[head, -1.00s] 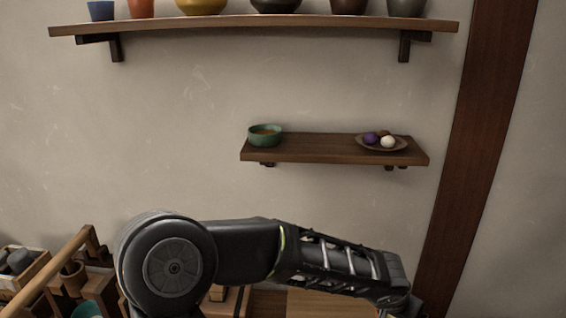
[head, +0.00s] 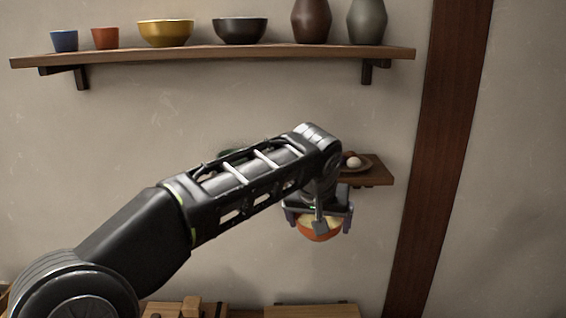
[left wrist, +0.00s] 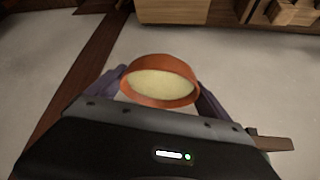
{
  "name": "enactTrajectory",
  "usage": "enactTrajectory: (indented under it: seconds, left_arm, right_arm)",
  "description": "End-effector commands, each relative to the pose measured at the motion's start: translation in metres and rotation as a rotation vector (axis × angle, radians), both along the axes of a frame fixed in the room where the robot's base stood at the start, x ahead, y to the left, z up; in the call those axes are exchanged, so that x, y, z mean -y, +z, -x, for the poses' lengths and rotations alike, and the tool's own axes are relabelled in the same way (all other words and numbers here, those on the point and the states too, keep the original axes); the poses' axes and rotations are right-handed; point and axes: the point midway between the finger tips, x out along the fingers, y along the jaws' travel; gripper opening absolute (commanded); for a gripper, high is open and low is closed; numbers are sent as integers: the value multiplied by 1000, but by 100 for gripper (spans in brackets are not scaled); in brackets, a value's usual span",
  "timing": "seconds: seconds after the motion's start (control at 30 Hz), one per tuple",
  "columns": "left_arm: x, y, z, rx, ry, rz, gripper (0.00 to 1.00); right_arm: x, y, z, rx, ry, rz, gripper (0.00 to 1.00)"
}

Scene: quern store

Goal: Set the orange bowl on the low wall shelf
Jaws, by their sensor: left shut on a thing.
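The orange bowl (head: 322,232), with pale yellow contents, is between the fingers of my left gripper (head: 319,222), which is shut on it. In the head view the bowl hangs in front of and below the low wall shelf (head: 372,178). The left wrist view shows the bowl (left wrist: 161,98) from above, its rim ringed by the purple fingers of the left gripper (left wrist: 160,88). My left arm hides most of the low shelf, and only its right end shows clearly. My right gripper is not in view.
A brown plate (head: 366,166) with small balls sits on the shelf's right end. A green bowl (head: 232,151) is mostly hidden behind my arm. A higher shelf (head: 210,57) holds several bowls, cups and vases. A dark timber post (head: 437,150) stands to the right.

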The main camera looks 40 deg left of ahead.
Motion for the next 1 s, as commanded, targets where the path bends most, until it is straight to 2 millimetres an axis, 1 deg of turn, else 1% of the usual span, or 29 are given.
enactTrajectory:
  seconds: [0.03, 0.1, 0.2, 0.3, 0.43, 0.73, 0.87, 1.0]
  left_arm:
    - [-9, 32, 11, 12, 33, 2, 46]
    - [-25, 58, 28, 9, 83, 2, 46]
    - [-42, 82, 50, 4, 131, 2, 46]
    - [-53, 93, 63, 1, 156, 1, 46]
    - [-57, 96, 69, -3, 167, -1, 46]
    - [-58, 94, 67, -4, 167, -1, 46]
    - [-64, 92, 58, -5, 169, -1, 46]
    - [-78, 91, 37, -5, 170, -3, 46]
  right_arm:
    - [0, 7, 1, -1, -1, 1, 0]
    - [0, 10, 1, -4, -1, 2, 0]
    - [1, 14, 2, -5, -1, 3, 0]
    - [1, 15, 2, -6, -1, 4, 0]
    - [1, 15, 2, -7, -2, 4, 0]
    - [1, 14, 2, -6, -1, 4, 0]
    - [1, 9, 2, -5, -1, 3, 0]
    - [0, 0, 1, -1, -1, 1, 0]
